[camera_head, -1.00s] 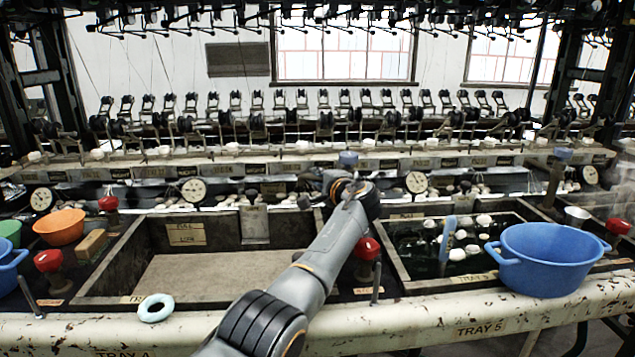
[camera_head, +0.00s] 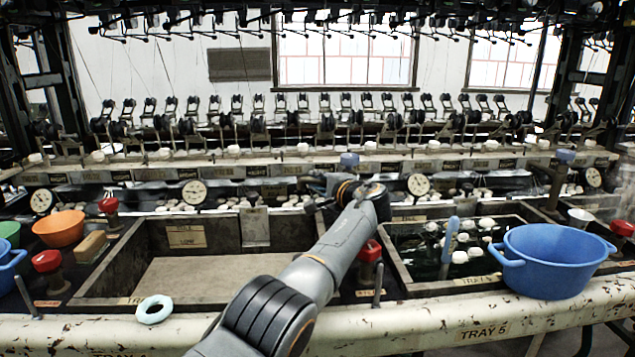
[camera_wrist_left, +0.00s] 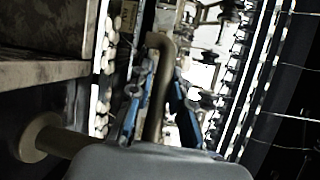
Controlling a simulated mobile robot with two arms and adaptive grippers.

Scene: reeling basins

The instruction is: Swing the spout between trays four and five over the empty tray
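The empty tray, labelled tray four, shows its bare brown floor (camera_head: 215,278) left of my left arm in the head view. Tray five (camera_head: 405,277), at right, holds dark water and several white cocoons (camera_head: 460,257). The spout between them is mostly hidden behind my left arm; a blue cap (camera_head: 349,159) shows above the gripper. My left gripper (camera_head: 316,188) is at the back, between the trays. In the left wrist view its two blue fingers (camera_wrist_left: 164,85) lie either side of the curved brownish spout pipe (camera_wrist_left: 160,60); whether they grip it is unclear. My right gripper is out of view.
A blue basin (camera_head: 550,262) stands at tray five's front right. Red knobs (camera_head: 369,251) stand beside the trays. An orange bowl (camera_head: 59,228) and brown block (camera_head: 90,246) sit at left.

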